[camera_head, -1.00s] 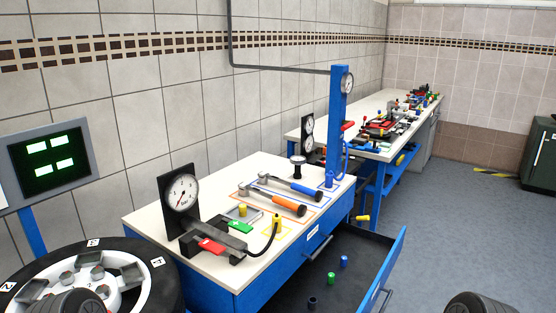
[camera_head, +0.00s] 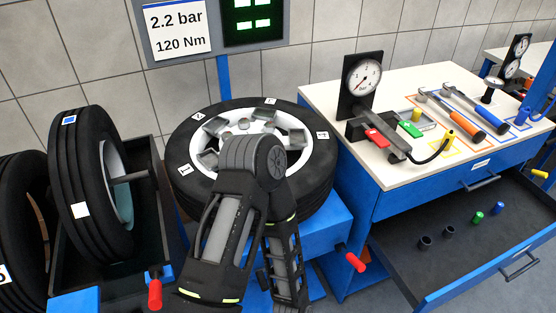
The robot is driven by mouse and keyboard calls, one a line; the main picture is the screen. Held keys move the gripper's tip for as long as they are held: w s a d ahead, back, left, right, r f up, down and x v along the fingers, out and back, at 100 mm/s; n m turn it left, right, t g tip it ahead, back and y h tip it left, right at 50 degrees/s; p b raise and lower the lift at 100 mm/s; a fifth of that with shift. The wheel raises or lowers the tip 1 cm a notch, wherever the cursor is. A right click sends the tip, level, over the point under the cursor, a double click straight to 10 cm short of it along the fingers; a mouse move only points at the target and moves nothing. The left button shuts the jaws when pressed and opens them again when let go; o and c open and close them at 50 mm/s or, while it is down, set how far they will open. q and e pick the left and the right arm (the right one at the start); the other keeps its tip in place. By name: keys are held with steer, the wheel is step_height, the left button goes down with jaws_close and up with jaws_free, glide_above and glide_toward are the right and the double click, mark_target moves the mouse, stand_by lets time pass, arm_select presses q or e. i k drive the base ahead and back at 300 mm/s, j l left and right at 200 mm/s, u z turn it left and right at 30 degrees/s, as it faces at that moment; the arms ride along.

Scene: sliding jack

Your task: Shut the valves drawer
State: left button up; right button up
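An open drawer (camera_head: 490,273) with a blue front and dark inside juts out from the blue workbench at the right. Its bar handle (camera_head: 520,266) is on the outer face of the front. Inside lie two dark cylinders (camera_head: 425,243), a green one (camera_head: 477,217) and a blue one (camera_head: 498,208). A second drawer above it, with a handle (camera_head: 482,181) and a small white label (camera_head: 481,163), is shut. The label is too small to read, so I cannot tell which drawer is marked for valves. Neither of my grippers shows; only bent links of my arm fill the middle front.
The white bench top (camera_head: 400,85) carries a pressure gauge (camera_head: 361,77), an orange-handled tool (camera_head: 455,113) and a blue-handled tool (camera_head: 480,105). A flat-lying wheel (camera_head: 190,135) on a blue stand is left of the bench. Upright tyres (camera_head: 75,185) stand farther left.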

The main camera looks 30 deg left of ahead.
mark_target(429, 279)
steer(key=u, duration=0.35)
steer(key=i+l+u, duration=0.1)
steer(key=l+u, duration=0.3)
steer(key=l, duration=0.35)
steer(key=l+u, duration=0.45)
steer(key=l, duration=0.3)
steer(key=k+l, duration=0.1)
steer(key=l, duration=0.9)
steer(key=l+u, duration=0.1)
steer(key=l, duration=0.9)
steer(key=k, duration=0.05)
